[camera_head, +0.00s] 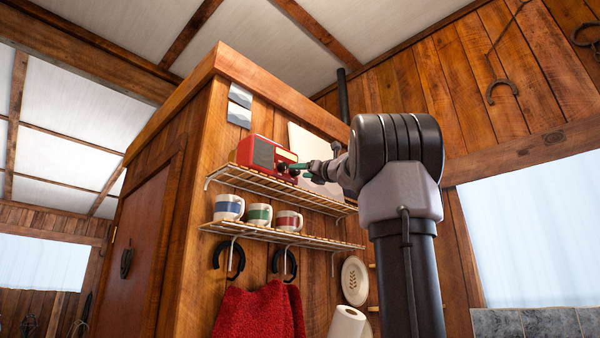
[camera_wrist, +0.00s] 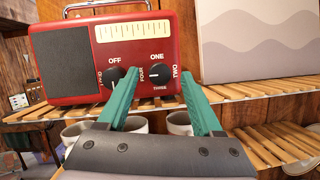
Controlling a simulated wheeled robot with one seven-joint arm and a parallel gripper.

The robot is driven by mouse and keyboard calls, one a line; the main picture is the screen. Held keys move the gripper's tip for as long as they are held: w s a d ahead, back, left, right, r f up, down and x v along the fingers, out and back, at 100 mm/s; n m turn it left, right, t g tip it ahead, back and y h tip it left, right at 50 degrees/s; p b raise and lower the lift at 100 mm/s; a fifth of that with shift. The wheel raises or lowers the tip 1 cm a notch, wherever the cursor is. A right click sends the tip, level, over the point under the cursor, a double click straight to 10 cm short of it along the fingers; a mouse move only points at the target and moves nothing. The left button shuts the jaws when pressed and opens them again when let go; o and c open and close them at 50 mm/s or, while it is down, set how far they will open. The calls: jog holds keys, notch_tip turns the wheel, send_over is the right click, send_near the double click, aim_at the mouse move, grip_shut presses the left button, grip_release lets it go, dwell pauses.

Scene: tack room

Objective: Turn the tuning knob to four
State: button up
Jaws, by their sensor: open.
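The left knob (camera_wrist: 112,77), under OFF, is partly hidden by a finger. My gripper (camera_wrist: 158,72) is open, its green fingers on either side of the right knob. Contact cannot be told. In the head view my gripper (camera_head: 297,169) is at the radio's front.
A pale patterned board (camera_wrist: 260,40) stands right of the radio on the slatted shelf (camera_wrist: 235,92). Mugs (camera_head: 259,213) stand on the lower shelf, below my gripper. A red towel (camera_head: 258,312) and a paper roll (camera_head: 347,323) are further down.

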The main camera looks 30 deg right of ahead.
jog(key=v, duration=0.9)
jog(key=shift+s, duration=0.3)
jog(key=shift+d, duration=0.1)
